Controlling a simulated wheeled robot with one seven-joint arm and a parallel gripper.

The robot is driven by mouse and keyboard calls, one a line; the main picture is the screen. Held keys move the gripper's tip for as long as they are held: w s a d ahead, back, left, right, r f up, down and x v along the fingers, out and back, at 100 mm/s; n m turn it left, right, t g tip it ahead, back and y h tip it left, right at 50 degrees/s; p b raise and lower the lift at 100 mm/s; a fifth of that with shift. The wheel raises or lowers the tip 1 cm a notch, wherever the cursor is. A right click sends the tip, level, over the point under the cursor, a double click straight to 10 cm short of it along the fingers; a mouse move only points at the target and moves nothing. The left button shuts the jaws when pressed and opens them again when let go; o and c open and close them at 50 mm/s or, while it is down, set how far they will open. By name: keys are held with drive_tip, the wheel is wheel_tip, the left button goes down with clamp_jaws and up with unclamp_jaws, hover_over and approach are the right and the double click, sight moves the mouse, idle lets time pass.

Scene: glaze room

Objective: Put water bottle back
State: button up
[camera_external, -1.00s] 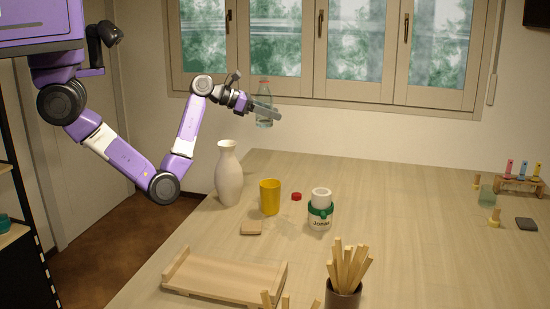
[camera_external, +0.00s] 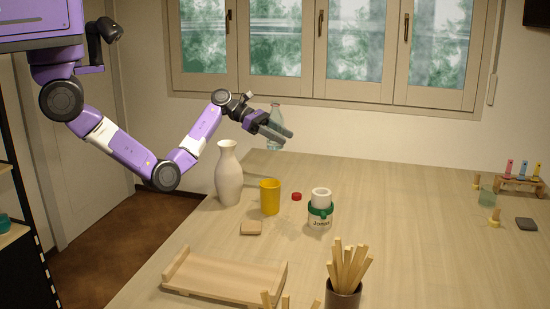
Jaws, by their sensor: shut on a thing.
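The water bottle (camera_external: 275,115) is clear and upright, held in the air above the back left of the table. My gripper (camera_external: 279,133) is shut on it, with the fingers across its body and hiding part of it. The table surface is well below the bottle, and nothing touches its base as far as I can see.
Below stand a white vase (camera_external: 228,178), a yellow cup (camera_external: 270,197), a small red-topped item (camera_external: 296,197) and a white jar with a green band (camera_external: 320,212). A wooden tray (camera_external: 225,275) and a pot of sticks (camera_external: 343,294) are in front. The table's middle right is clear.

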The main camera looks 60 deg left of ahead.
wheel_tip(320, 180, down, 13)
drive_tip(key=shift+r, duration=0.2)
idle(0.3)
drive_tip(key=shift+f, duration=0.1)
drive_tip(key=o, duration=1.6)
drive_tip(key=v, duration=1.2)
